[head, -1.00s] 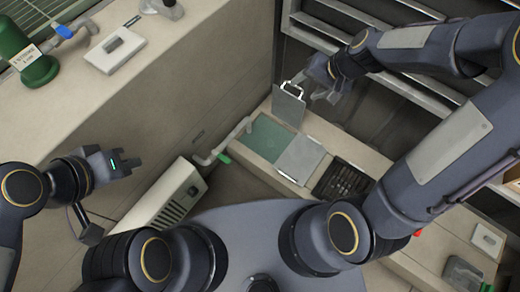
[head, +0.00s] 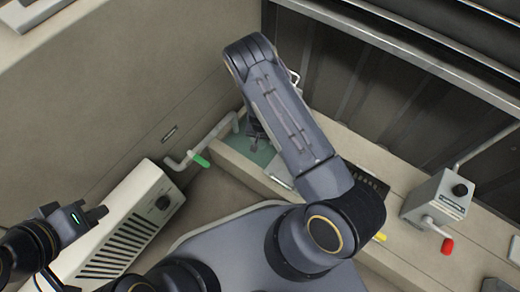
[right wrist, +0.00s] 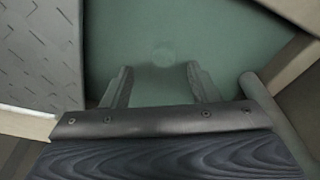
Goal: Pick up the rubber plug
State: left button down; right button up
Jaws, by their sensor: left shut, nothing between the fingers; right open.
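A faint pale round shape (right wrist: 163,55), which may be the rubber plug, shows on the green surface between my right fingers in the right wrist view. It is blurred, and I cannot tell how deep it lies. My right gripper (right wrist: 160,72) is open over the green opening (right wrist: 230,40), with nothing between its fingers. In the head view the right gripper (head: 254,142) is partly hidden by my forearm, over the green opening (head: 228,143). I cannot make out the plug there. My left gripper (head: 100,213) is shut and empty at the lower left, far from the opening.
A pipe with a green-tipped handle (head: 200,160) stands left of the opening; part of a pipe (right wrist: 262,100) is close to the right finger. A tread-patterned plate (right wrist: 40,50) borders the opening. A vented box (head: 135,225) and a grey box with red lever (head: 440,200) stand nearby.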

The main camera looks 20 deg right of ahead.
aim_at(262, 144)
jog(key=f+b, duration=0.1)
jog(key=f, duration=0.1)
jog(key=w+f+b, duration=0.1)
jog(key=f+b, duration=0.1)
jog(key=f, duration=0.1)
jog(key=shift+w+d+f, duration=0.2)
jog(key=shift+f, duration=0.1)
jog(key=shift+r, duration=0.1)
grip_shut()
